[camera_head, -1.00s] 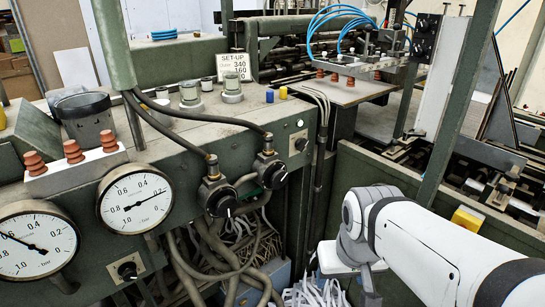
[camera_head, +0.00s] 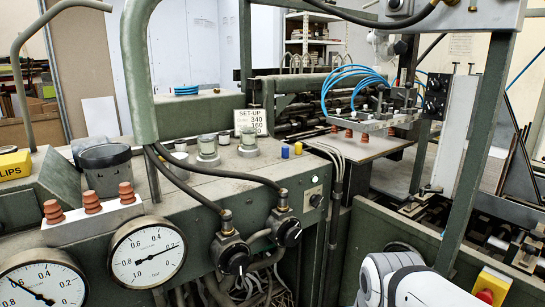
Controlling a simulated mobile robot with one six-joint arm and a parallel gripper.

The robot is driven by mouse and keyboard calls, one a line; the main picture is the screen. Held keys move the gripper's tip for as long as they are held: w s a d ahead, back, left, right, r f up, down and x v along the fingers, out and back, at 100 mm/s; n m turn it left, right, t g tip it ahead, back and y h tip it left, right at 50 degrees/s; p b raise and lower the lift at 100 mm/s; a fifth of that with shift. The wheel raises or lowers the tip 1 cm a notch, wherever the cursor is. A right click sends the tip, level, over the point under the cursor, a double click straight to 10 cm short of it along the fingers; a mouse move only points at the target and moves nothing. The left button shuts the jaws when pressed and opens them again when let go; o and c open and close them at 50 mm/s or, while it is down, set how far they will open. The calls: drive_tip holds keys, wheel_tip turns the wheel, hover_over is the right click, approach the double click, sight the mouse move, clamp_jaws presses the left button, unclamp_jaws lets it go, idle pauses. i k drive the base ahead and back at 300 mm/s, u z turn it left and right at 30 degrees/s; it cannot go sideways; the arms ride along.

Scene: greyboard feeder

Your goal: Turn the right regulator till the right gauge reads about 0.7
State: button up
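The right gauge (camera_head: 147,252), a round white dial, is on the front of the green machine at lower left. Its needle points up and right, near the 0.2 mark. The left gauge (camera_head: 42,282) is cut off by the bottom edge; its needle points up and left, around 0.6. The right regulator (camera_head: 287,230) is a black knob with a hose on top, right of the gauges. The left regulator (camera_head: 232,258) is a similar knob, lower and to its left. My white arm shows at lower right, apart from the regulators. My gripper is out of view.
Black hoses arch over the machine's edge to the regulators. A green post (camera_head: 139,75) rises near the gauges. A set-up card (camera_head: 250,121) stands on the machine top. A yellow box with a red button (camera_head: 490,287) is at lower right.

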sight(290, 234)
drive_tip(key=z, duration=0.45)
drive_tip(key=k, duration=1.3)
drive_tip(key=u, duration=0.4)
drive_tip(key=i, duration=1)
